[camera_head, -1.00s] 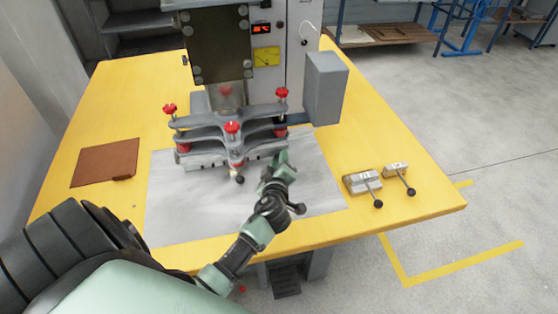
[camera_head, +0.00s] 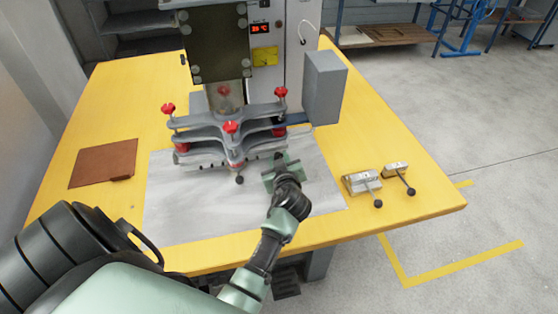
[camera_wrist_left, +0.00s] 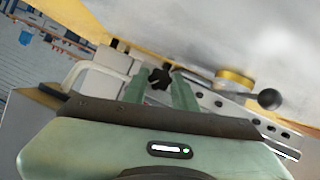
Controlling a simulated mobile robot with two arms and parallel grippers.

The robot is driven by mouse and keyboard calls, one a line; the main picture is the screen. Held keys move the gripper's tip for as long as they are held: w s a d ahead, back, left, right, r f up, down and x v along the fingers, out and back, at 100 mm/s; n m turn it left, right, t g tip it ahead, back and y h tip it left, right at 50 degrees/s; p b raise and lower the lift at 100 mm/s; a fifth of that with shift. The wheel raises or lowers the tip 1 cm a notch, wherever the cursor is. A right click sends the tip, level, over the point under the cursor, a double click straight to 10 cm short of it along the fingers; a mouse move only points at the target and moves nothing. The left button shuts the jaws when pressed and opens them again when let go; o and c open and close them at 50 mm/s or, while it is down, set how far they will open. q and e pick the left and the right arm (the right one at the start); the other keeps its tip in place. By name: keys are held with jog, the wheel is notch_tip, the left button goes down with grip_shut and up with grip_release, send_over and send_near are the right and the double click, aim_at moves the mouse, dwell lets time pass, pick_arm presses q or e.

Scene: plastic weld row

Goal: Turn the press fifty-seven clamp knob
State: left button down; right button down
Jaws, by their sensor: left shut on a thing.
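The press (camera_head: 235,120) stands at the back middle of the yellow table, with red knobs on its grey arms. My left gripper (camera_head: 280,160) is at the right front of the press base, low over the grey mat. In the left wrist view a small black star-shaped knob (camera_wrist_left: 160,77) shows between the two green fingertips (camera_wrist_left: 160,90), and the gripper is shut on it. In the head view this knob is mostly hidden by the gripper. A lever with a black ball (camera_head: 239,180) sticks out of the press front; the ball also shows in the wrist view (camera_wrist_left: 270,98). My right gripper is out of view.
Two metal blocks with black-ball levers (camera_head: 362,183) (camera_head: 397,172) lie at the table's right. A brown folder (camera_head: 105,163) lies at the left. A grey box (camera_head: 325,88) stands right of the press. The front of the grey mat (camera_head: 185,215) is clear.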

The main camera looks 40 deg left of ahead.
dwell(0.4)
pick_arm(q)
jog(key=c, duration=1.1)
grip_release()
